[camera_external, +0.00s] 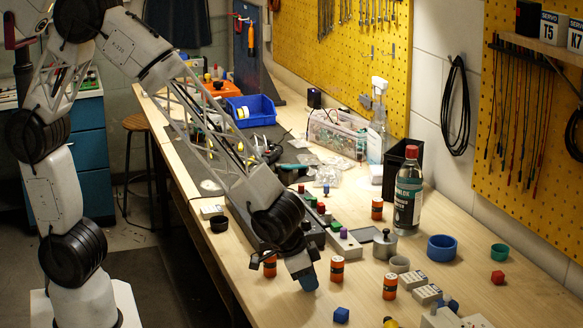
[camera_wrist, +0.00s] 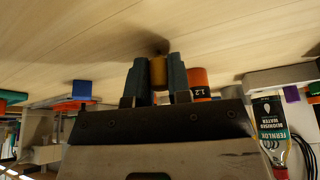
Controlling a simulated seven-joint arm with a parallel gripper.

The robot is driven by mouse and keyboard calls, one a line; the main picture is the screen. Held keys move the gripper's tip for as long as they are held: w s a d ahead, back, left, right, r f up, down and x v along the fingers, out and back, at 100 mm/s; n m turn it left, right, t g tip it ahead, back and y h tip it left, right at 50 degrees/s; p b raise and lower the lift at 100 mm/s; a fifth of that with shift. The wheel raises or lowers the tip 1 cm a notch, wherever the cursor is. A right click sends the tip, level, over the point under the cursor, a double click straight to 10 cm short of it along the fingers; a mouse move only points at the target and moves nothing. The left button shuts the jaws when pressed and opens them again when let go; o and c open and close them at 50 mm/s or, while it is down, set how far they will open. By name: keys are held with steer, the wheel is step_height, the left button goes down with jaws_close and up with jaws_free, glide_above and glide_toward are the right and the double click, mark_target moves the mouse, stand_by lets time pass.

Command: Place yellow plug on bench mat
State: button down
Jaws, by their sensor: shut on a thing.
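My gripper (camera_external: 308,284) points down low over the front part of the bench in the external view. In the wrist view my gripper (camera_wrist: 158,80) is shut on the yellow plug (camera_wrist: 158,72), a small yellow-orange cylinder between the two dark fingers. The plug is hidden behind the fingers in the external view. A dark grey bench mat (camera_external: 187,155) lies farther back on the bench, to the left of my gripper, with a blue bin and loose parts on it.
Orange cylinders (camera_external: 337,269) stand close around my gripper. A blue cube (camera_external: 341,315) lies in front.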

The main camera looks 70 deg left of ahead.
steer(key=shift+r, duration=1.5)
steer(key=shift+s+a+r, duration=0.15)
steer(key=shift+s+r, duration=0.05)
steer(key=shift+s, duration=0.05)
steer(key=s+a, duration=0.2)
steer(key=s, duration=0.2)
steer(key=s+a+r, duration=0.1)
steer(key=s+a, duration=0.2)
steer(key=s, duration=0.2)
steer(key=s+a, duration=0.2)
steer(key=s, duration=0.2)
steer(key=shift+s+a+r, duration=0.2)
steer(key=shift+a, duration=0.2)
steer(key=shift+w+d, duration=0.1)
